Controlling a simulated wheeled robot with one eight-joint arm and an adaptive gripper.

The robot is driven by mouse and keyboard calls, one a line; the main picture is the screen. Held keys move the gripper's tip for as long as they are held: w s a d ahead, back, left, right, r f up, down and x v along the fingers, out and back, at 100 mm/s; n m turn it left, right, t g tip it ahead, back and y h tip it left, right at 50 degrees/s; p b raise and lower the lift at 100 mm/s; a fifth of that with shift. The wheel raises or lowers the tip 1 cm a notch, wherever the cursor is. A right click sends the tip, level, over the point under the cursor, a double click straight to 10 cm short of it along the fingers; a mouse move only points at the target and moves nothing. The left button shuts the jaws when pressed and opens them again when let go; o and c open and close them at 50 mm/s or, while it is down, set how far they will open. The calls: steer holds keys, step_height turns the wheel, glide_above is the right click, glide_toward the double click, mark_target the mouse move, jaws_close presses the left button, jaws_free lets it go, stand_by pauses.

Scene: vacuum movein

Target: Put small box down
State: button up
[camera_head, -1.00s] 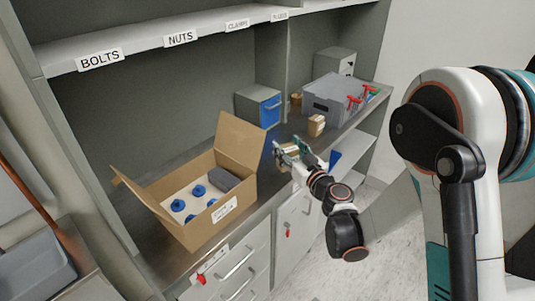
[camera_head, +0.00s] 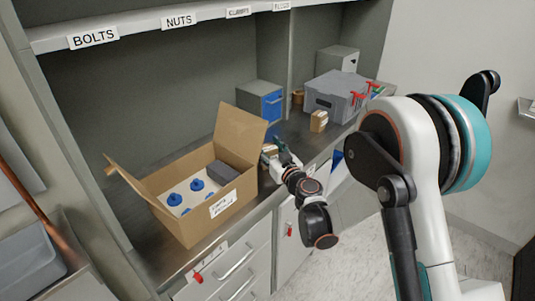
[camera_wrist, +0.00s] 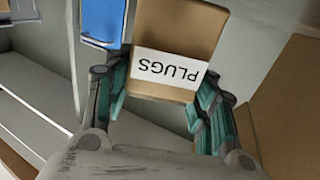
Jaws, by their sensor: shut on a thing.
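The small box (camera_wrist: 178,32) is brown cardboard with a white label reading PLUGS, upside down in the wrist view. My gripper (camera_wrist: 160,95) is shut on it, with a teal finger on each side. In the head view, my gripper (camera_head: 281,158) is just right of the large open box, over the front part of the counter. The small box shows there as a small tan patch (camera_head: 269,152), partly hidden by my gripper. I cannot tell whether it touches the counter.
The large open cardboard box (camera_head: 212,208) holds blue-topped items and a dark grey block. A blue-fronted drawer unit (camera_head: 270,106) stands behind my gripper. Another small carton (camera_head: 319,121) and a grey crate (camera_head: 335,95) sit to the right. Labelled shelf (camera_head: 150,28) runs above.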

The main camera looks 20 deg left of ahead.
steer(key=shift+a+f, duration=0.1)
steer(key=shift+f, duration=0.15)
steer(key=o, duration=1.2)
